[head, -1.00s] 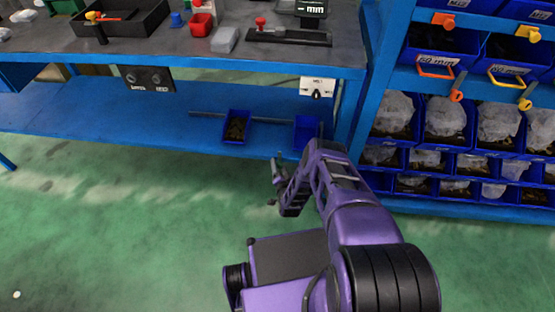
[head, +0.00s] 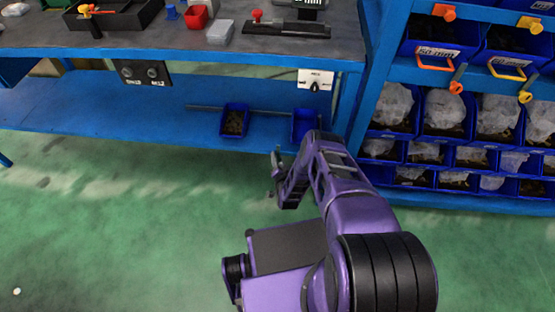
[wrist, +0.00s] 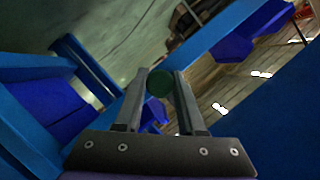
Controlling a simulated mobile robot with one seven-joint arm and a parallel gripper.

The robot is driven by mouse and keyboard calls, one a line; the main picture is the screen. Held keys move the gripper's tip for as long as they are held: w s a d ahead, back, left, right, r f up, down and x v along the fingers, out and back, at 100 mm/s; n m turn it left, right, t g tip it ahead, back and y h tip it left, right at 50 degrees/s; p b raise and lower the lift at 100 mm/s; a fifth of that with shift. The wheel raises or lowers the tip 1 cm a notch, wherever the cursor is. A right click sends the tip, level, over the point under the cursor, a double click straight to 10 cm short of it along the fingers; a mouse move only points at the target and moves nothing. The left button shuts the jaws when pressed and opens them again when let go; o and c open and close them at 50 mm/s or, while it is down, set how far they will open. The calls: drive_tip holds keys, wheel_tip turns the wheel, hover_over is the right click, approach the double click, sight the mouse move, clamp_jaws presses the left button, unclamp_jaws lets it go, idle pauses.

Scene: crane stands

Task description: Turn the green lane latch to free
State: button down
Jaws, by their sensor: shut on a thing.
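In the wrist view my gripper (wrist: 159,78) points ahead with its two fingers close together. Their tips are shut on a small dark green round piece (wrist: 158,84), seen end-on. It appears to be the green latch's knob, but its lane, its mounting and the way it is turned cannot be made out. In the head view my purple arm reaches toward the lower front of the blue bench, and the fingertips cannot be made out clearly. No green latch can be picked out in the head view.
Blue beams (wrist: 230,38) run close around my gripper in the wrist view. In the head view are the blue bench's lower shelf (head: 100,110), two blue bins (head: 234,119), a white dial plate (head: 315,80) and a bin rack (head: 450,140) at right. The green floor at left is clear.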

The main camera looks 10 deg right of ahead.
idle(0.3)
drive_tip(key=n+g+h, duration=0.1)
drive_tip(key=n, duration=0.2)
drive_tip(key=shift+w+a+h, duration=0.1)
drive_tip(key=shift+h, duration=0.2)
drive_tip(key=n+h, duration=0.2)
drive_tip(key=n, duration=0.1)
drive_tip(key=shift+g, duration=0.4)
drive_tip(key=n+h, duration=0.2)
drive_tip(key=n, duration=0.1)
drive_tip(key=shift+g, duration=0.4)
drive_tip(key=shift+n+h, duration=1)
drive_tip(key=shift+n, duration=0.6)
drive_tip(key=c, duration=0.5)
unclamp_jaws()
